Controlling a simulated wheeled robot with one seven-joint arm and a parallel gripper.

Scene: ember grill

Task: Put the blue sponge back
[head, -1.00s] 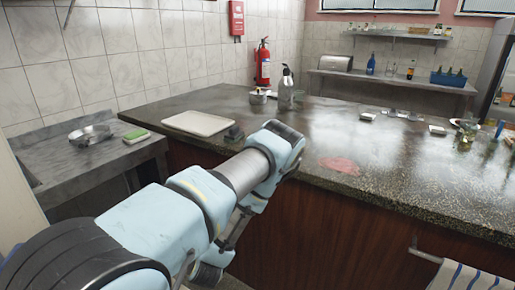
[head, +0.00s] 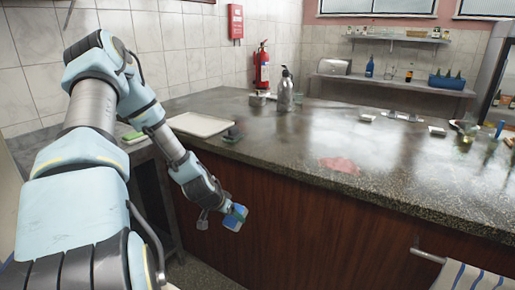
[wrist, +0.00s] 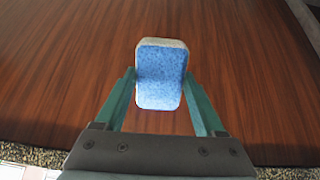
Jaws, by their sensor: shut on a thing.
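The blue sponge (head: 236,217) is held in my gripper (head: 222,214), in front of the brown wooden counter side and below the countertop edge. In the wrist view the sponge (wrist: 160,78) has a speckled blue face and a pale layer along its far edge. The two green fingers of my gripper (wrist: 160,95) press on its left and right sides. A green sponge (head: 134,137) lies on the metal side table at the left, partly behind my arm.
The dark speckled countertop (head: 290,135) holds a white tray (head: 201,124), a small dark block (head: 233,134), a pump bottle (head: 286,90) and a reddish stain (head: 340,165). A striped towel (head: 465,278) hangs at the lower right. The counter's middle is mostly clear.

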